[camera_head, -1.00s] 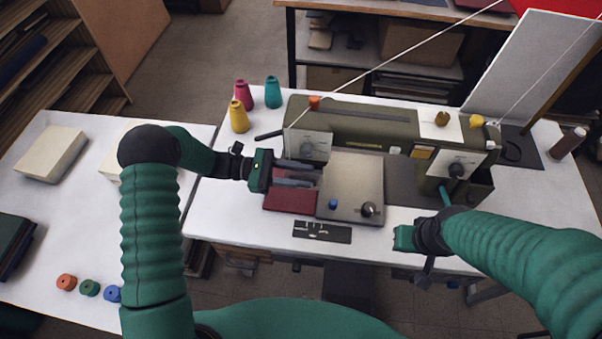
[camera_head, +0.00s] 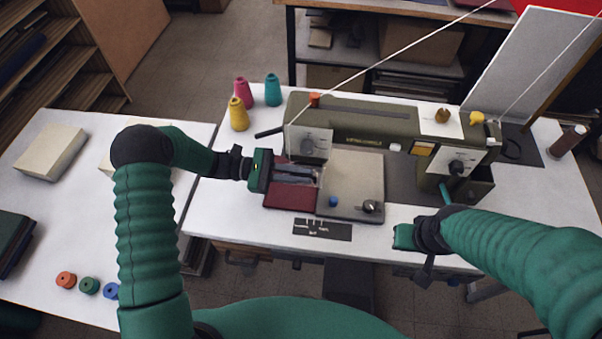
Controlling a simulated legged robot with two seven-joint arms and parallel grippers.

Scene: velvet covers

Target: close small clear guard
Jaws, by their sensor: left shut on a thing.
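An olive sewing machine (camera_head: 375,122) stands on the white table. The small clear guard (camera_head: 319,172) is only faintly visible, by the left end of the machine under its head; its exact pose is hard to make out. My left gripper (camera_head: 312,174) reaches in from the left, its fingers close together at the guard, above a dark red velvet piece (camera_head: 290,197). The gripper is shut on what appears to be the guard. My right gripper (camera_head: 402,237) hangs over the table's front edge, apart from the machine; its fingers are not clear.
A grey plate (camera_head: 352,180) with a blue knob and a dark knob lies right of the velvet. A black strip (camera_head: 322,230) lies in front. Yellow (camera_head: 238,115), pink and teal thread cones stand back left. Bare white table lies left of the strip.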

